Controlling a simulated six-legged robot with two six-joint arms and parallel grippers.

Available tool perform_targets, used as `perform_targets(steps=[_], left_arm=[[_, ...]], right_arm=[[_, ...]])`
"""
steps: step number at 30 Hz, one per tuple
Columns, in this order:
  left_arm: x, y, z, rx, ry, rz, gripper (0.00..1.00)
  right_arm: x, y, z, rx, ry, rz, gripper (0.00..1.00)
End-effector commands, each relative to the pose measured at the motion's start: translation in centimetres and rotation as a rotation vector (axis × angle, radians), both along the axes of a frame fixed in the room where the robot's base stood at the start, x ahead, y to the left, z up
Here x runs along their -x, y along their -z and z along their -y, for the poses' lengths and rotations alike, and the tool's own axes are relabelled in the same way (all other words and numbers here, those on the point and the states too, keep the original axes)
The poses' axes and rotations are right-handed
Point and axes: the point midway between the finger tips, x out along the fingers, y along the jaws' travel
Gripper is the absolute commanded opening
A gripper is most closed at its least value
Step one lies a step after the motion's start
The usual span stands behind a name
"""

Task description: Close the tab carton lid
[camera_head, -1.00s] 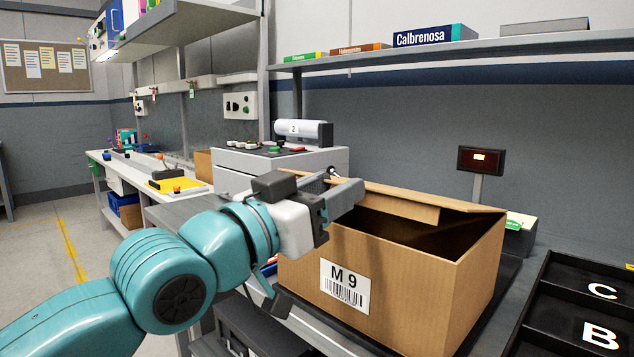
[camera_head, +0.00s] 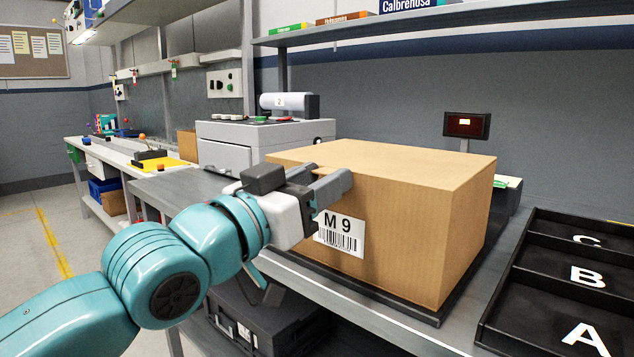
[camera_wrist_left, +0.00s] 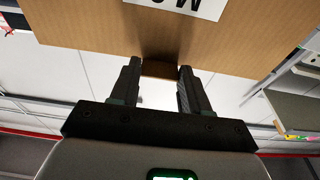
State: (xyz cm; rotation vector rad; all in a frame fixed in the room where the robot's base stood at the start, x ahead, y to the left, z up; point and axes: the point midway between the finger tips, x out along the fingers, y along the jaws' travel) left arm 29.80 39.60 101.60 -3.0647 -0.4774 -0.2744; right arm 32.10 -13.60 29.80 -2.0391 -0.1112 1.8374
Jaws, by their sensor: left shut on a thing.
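The cardboard carton (camera_head: 420,225) stands on the bench with its "M 9" label (camera_head: 340,234) on the front. Its lid (camera_head: 390,160) lies flat across the top, with no gap showing. My left gripper (camera_head: 336,182) is at the upper front edge of the carton, left of its middle. In the left wrist view, its fingers stand on either side of a small brown tab (camera_wrist_left: 160,69) at the carton face and are shut on it. The fingers hide part of the front edge in the head view. My right gripper is out of view.
A black tray (camera_head: 560,262) marked A, B and C lies right of the carton. A small display on a post (camera_head: 467,125) stands behind it. A grey cabinet (camera_head: 255,148) is at the back left. A black case (camera_head: 265,318) sits below the bench.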

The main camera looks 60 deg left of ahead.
Motion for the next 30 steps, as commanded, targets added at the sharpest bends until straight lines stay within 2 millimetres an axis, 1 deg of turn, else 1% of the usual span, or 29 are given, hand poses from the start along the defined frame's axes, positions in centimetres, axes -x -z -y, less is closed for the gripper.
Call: perform_targets(steps=[1,13,14,15,16,27,30], left_arm=[[-0.28,1.1,0.03,0.007,0.001,-0.025,0.0],[-0.16,1.17,0.03,0.007,0.0,-0.027,0.0],[-0.16,1.17,0.03,0.006,0.0,-0.026,0.52],[-0.17,1.17,0.04,0.006,0.001,-0.026,0.65],[-0.16,1.13,0.03,0.006,0.001,-0.025,0.72],[0.02,0.74,0.03,0.004,0.0,-0.016,0.72],[0.48,0.67,0.15,0.003,0.0,-0.013,0.72]], right_arm=[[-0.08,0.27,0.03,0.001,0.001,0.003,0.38],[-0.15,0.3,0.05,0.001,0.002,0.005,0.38],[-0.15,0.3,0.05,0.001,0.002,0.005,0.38],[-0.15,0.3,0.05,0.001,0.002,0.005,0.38],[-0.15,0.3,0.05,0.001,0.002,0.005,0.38],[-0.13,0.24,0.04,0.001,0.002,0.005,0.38],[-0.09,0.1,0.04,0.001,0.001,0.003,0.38]])
